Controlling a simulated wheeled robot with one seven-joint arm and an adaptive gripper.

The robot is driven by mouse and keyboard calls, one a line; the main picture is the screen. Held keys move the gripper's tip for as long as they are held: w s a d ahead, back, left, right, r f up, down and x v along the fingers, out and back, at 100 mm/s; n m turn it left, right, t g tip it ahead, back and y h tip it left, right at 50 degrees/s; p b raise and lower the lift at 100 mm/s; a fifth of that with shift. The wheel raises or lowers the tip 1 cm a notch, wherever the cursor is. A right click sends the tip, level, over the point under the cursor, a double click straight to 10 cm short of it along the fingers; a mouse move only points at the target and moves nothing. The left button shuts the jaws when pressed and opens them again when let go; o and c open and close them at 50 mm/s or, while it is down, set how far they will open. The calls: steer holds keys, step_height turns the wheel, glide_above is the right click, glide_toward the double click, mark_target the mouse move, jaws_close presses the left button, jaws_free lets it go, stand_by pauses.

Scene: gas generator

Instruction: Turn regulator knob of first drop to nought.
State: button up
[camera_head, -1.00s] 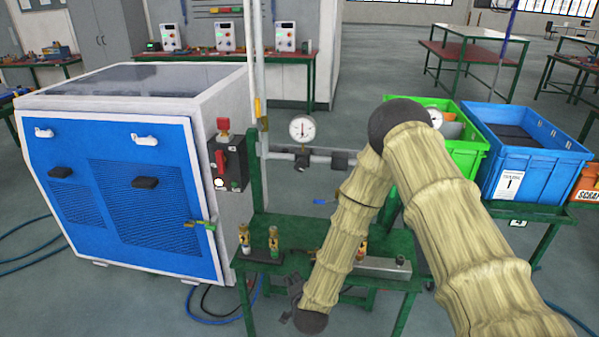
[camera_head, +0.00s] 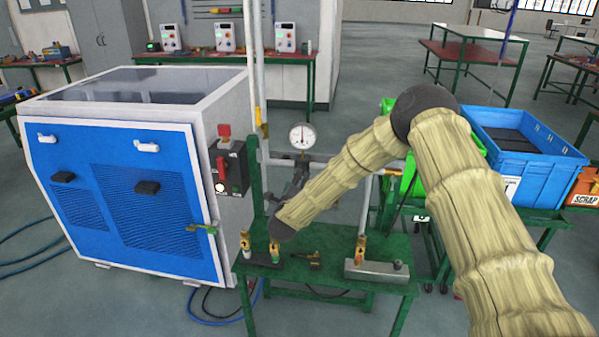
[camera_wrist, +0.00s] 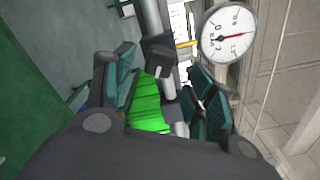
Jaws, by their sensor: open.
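The round white gauge (camera_head: 302,135) of the first drop stands above the grey pipe. It shows large in the wrist view (camera_wrist: 228,35), its red needle pointing right. A dark blocky fitting (camera_wrist: 160,55), which looks like the regulator, sits below the pipe end in the wrist view, beyond and between my fingers. I cannot make out its knob clearly. My gripper (camera_wrist: 161,72) is open, with its green-dark fingers spread and nothing held.
A green bench (camera_head: 330,262) below carries brass fittings (camera_head: 246,242) and a grey block (camera_head: 376,272). The blue-fronted machine (camera_head: 120,195) stands left, with a red switch (camera_head: 221,165) on its side. A blue crate (camera_head: 530,165) and a green crate are right, the latter partly behind my arm.

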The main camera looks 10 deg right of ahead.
steer(key=shift+p+x, duration=0.65)
steer(key=shift+x, duration=2.2)
steer(key=c, duration=1)
